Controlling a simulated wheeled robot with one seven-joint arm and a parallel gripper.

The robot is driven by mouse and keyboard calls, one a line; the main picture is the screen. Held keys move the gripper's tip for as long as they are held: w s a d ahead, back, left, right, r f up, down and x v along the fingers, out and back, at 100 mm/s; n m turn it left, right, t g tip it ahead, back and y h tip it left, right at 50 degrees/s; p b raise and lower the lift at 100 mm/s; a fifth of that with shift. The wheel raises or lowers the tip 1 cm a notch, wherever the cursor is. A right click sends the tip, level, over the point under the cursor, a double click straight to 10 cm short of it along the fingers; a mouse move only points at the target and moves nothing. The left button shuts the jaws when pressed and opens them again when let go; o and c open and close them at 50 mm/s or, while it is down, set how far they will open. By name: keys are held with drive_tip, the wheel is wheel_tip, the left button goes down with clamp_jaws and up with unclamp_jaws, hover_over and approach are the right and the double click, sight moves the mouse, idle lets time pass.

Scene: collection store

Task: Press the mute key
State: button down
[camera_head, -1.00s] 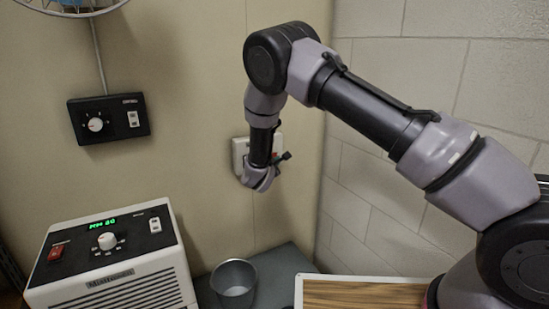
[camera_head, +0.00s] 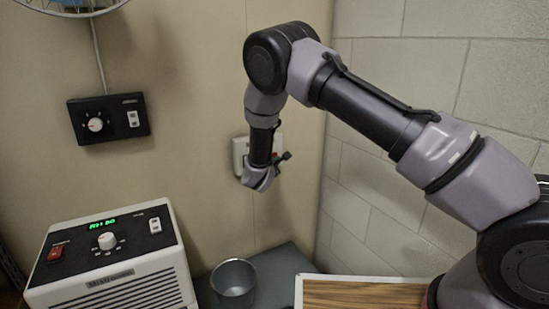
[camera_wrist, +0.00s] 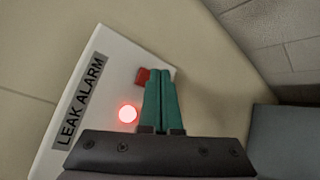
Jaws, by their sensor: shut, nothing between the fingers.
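The leak alarm panel (camera_wrist: 100,75) is a white plate labelled LEAK ALARM, seen tilted in the wrist view. It also shows on the wall in the head view (camera_head: 238,152), mostly behind my arm. It bears a round lamp (camera_wrist: 127,113) glowing red and a small red key (camera_wrist: 142,76). No lettering is legible on this key. My gripper (camera_wrist: 160,72) has green fingers, shut together and empty. Its tips are just right of the red key and partly cover it. I cannot tell whether they touch it.
A white dehumidifier-like unit (camera_head: 110,281) with a knob and green display stands at lower left. A black control box (camera_head: 108,118) is on the wall above it. A metal cup (camera_head: 233,284) and a wood-topped board (camera_head: 360,292) lie below my arm. A block wall (camera_head: 400,225) is at right.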

drive_tip(key=shift+w+a, duration=0.25)
drive_tip(key=shift+w, duration=0.1)
drive_tip(key=shift+w+a, duration=0.25)
drive_tip(key=shift+w, duration=0.15)
idle(0.8)
idle(0.4)
drive_tip(key=shift+s+d, duration=0.5)
drive_tip(key=shift+s, duration=0.25)
drive_tip(key=s+d, duration=0.1)
drive_tip(key=s, duration=0.1)
drive_tip(key=s+d, duration=0.1)
drive_tip(key=s, duration=0.1)
drive_tip(key=shift+d, duration=0.4)
